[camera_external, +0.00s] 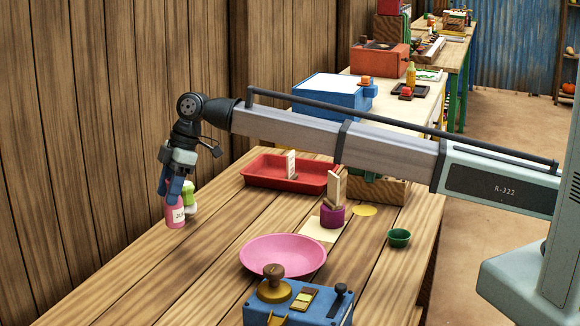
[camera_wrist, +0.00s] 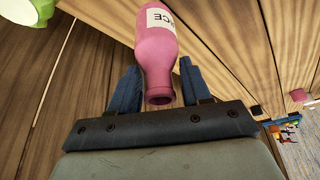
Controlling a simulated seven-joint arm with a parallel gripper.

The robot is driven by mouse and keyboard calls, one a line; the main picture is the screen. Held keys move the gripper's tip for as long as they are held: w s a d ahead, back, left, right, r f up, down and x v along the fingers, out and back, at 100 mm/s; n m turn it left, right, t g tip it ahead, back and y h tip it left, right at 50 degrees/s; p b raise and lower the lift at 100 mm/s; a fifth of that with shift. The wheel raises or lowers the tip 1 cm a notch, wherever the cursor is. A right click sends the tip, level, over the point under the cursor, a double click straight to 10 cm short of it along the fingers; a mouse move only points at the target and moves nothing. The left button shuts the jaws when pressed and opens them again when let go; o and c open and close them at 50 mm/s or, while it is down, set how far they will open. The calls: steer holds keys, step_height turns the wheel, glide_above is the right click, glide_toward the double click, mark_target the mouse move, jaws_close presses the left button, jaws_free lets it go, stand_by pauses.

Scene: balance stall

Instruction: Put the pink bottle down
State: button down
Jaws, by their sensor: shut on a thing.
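The pink bottle (camera_external: 176,217), with a white label, is at the left side of the wooden table. My gripper (camera_external: 173,188) points down above it, its blue fingers around the bottle's upper part. In the wrist view the bottle (camera_wrist: 155,55) lies between my two blue fingers (camera_wrist: 157,88), its open mouth toward the camera. I cannot tell whether its base touches the table. A green and white object (camera_external: 190,197) stands close to the right of the bottle; its green part (camera_wrist: 25,10) shows at the upper left of the wrist view.
A pink bowl (camera_external: 283,260), a blue box with a knob (camera_external: 300,312), a red tray (camera_external: 255,180), a purple cup (camera_external: 332,217) and a small green bowl (camera_external: 399,238) are on the table (camera_external: 190,275). A plank wall (camera_external: 90,120) stands behind the bottle. The table's left front is clear.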

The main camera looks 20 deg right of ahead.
mark_target(171, 208)
steer(key=shift+f, duration=2.45)
steer(key=c, duration=0.5)
jaws_free()
steer(key=shift+f, duration=0.15)
steer(key=v, duration=1.2)
